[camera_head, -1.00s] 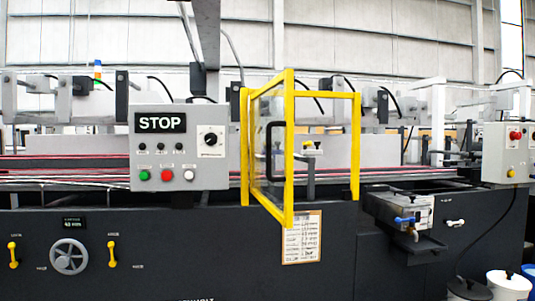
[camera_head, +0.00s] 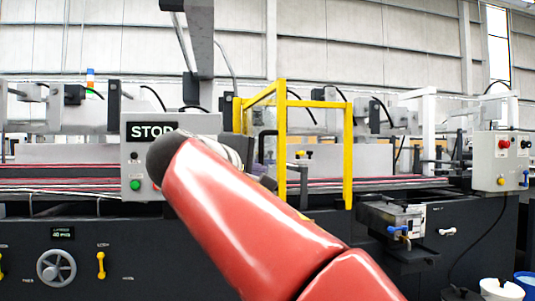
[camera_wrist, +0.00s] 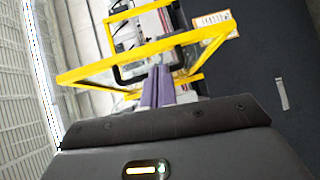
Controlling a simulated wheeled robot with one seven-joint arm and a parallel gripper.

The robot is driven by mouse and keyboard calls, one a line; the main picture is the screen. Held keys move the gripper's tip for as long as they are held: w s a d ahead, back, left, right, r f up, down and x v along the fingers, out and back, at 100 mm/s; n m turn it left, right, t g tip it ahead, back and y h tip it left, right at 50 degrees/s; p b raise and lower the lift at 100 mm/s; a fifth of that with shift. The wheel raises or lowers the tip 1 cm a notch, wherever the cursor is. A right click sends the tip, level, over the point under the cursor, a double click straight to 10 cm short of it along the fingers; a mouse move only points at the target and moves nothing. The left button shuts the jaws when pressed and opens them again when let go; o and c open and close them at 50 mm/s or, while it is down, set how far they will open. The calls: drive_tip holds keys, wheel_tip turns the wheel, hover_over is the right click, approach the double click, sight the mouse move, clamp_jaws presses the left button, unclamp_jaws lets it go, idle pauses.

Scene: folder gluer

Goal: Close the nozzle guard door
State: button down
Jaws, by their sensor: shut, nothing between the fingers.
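The nozzle guard door (camera_head: 281,135) is a yellow frame with a clear pane. It stands swung out from the yellow guard opening (camera_head: 348,150), hinged on its left side. My red arm hides its lower part in the head view. In the wrist view, the door's yellow bar (camera_wrist: 140,52) crosses the picture, with the black handle (camera_wrist: 117,74) by it. My gripper (camera_wrist: 157,80) has purple fingers, shut and empty, close to the door frame and just right of the handle. I cannot tell whether they touch the door.
The STOP control panel (camera_head: 134,160) is partly hidden behind my arm. A grey glue unit (camera_head: 393,218) juts out at the lower right, with a control box (camera_head: 497,160) beyond. A paper notice (camera_wrist: 213,20) shows near the door in the wrist view.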

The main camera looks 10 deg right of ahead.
sight(277, 148)
wheel_tip(277, 148, up, 4)
drive_tip(key=a+h, duration=0.1)
drive_tip(key=a, duration=0.1)
drive_tip(key=p+x, duration=0.1)
drive_tip(key=x, duration=0.9)
drive_tip(key=shift+w+a+r+t+h+p, duration=0.2)
drive_tip(key=shift+r+t+h+p, duration=0.15)
drive_tip(key=shift+r, duration=0.25)
drive_tip(key=shift+d, duration=0.1)
